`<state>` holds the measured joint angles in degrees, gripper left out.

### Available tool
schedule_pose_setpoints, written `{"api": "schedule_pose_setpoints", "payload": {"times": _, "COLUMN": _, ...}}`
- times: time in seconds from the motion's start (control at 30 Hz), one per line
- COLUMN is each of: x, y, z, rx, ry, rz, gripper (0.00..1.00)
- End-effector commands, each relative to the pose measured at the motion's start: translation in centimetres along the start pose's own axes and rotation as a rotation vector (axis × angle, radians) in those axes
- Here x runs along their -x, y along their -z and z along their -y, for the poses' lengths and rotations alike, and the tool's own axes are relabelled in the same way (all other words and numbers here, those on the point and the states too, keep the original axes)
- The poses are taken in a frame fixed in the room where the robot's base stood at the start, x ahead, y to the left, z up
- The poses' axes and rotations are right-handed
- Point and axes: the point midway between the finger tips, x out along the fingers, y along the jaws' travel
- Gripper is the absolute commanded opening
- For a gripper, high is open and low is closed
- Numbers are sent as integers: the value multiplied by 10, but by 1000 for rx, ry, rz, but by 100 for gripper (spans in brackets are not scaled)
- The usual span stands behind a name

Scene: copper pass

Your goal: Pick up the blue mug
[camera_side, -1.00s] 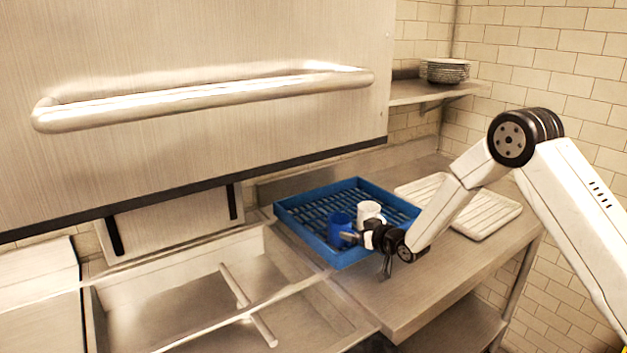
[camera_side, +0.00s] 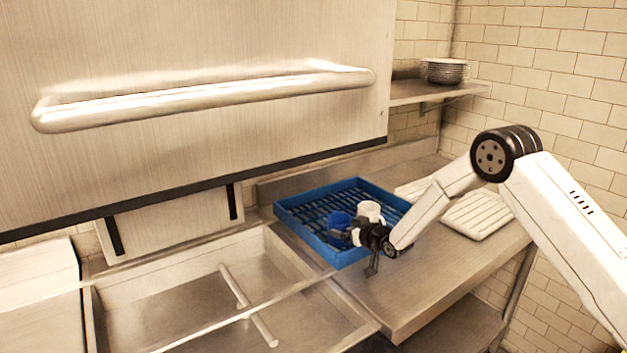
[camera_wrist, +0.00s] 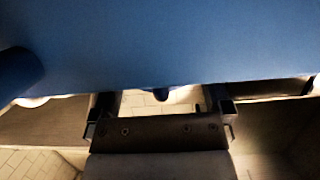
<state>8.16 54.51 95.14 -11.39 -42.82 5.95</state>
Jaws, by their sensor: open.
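The blue mug (camera_side: 338,222) stands upright in the blue rack (camera_side: 294,221), near its front side, beside a white mug (camera_side: 369,209). My gripper (camera_side: 355,235) is at the mug's right side in the side view, close to it. Its jaws are open; whether they touch or straddle the mug cannot be told. In the wrist view, a large blue surface fills the upper part, very close to the camera, with the gripper fingers (camera_wrist: 163,104) apart below it. I cannot tell for sure whether this surface is the mug or the rack.
The white mug is very near my gripper. A ribbed white tray (camera_side: 480,214) lies right of the rack. The counter front (camera_side: 400,300) is bare.

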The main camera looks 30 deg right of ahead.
Motion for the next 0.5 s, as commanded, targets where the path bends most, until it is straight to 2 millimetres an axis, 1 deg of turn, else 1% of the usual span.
{"api": "schedule_pose_setpoints", "payload": {"times": 0.13, "x": 0, "y": 0, "z": 0, "rx": 0, "ry": 0, "rz": 0, "gripper": 100}}
{"api": "schedule_pose_setpoints", "payload": {"times": 0.17, "x": 0, "y": 0, "z": 0, "rx": 0, "ry": 0, "rz": 0, "gripper": 90}}
{"api": "schedule_pose_setpoints", "payload": {"times": 0.2, "x": 0, "y": 0, "z": 0, "rx": 0, "ry": 0, "rz": 0, "gripper": 78}}
{"api": "schedule_pose_setpoints", "payload": {"times": 0.27, "x": 0, "y": 0, "z": 0, "rx": 0, "ry": 0, "rz": 0, "gripper": 59}}
{"api": "schedule_pose_setpoints", "payload": {"times": 0.3, "x": 0, "y": 0, "z": 0, "rx": 0, "ry": 0, "rz": 0, "gripper": 46}}
{"api": "schedule_pose_setpoints", "payload": {"times": 0.37, "x": 0, "y": 0, "z": 0, "rx": 0, "ry": 0, "rz": 0, "gripper": 27}}
{"api": "schedule_pose_setpoints", "payload": {"times": 0.4, "x": 0, "y": 0, "z": 0, "rx": 0, "ry": 0, "rz": 0, "gripper": 14}}
{"api": "schedule_pose_setpoints", "payload": {"times": 0.43, "x": 0, "y": 0, "z": 0, "rx": 0, "ry": 0, "rz": 0, "gripper": 5}}
{"api": "schedule_pose_setpoints", "payload": {"times": 0.47, "x": 0, "y": 0, "z": 0, "rx": 0, "ry": 0, "rz": 0, "gripper": 0}}
{"api": "schedule_pose_setpoints", "payload": {"times": 0.5, "x": 0, "y": 0, "z": 0, "rx": 0, "ry": 0, "rz": 0, "gripper": 0}}
